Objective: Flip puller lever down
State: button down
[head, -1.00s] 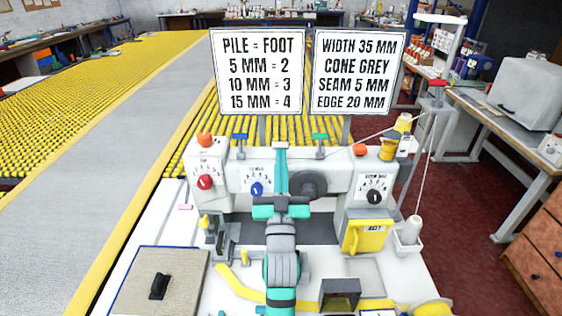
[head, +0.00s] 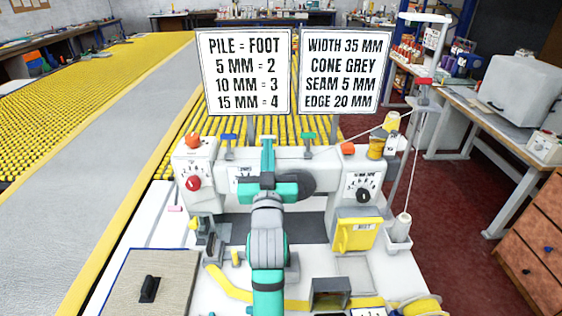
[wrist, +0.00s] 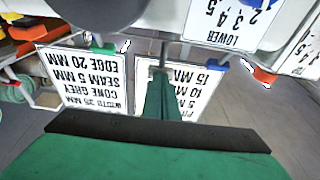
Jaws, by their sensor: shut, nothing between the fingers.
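Two T-shaped levers stand on top of the white machine (head: 215,165): a blue-topped lever (head: 229,137) and a green-topped lever (head: 308,137). I cannot tell which is the puller lever; no readable label marks either one. Both look raised. My gripper (head: 267,141) is shut and empty, in front of the machine's top between the two levers, apart from both. In the wrist view, which shows the scene upside down, the closed fingers (wrist: 158,88) point between the green lever (wrist: 103,47) and the blue lever (wrist: 213,57).
Two sign boards (head: 245,72) (head: 345,72) stand behind the levers. Orange knobs (head: 193,142) (head: 348,149) and a thread spool (head: 377,147) sit on the machine top. A yellow box (head: 355,235) is at the front right. My arm hides part of the machine's middle.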

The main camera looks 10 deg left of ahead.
jog(key=shift+w+r, duration=0.75)
jog(key=shift+w, duration=0.25)
jog(key=shift+x, duration=1.4)
jog(key=shift+w+a, duration=0.1)
dwell(0.4)
jog(key=shift+s, duration=0.25)
jog(key=s+d+r, duration=0.2)
jog(key=s+r, duration=0.2)
jog(key=s, duration=0.8)
jog(key=shift+s+d, duration=0.15)
jog(key=shift+s, duration=0.2)
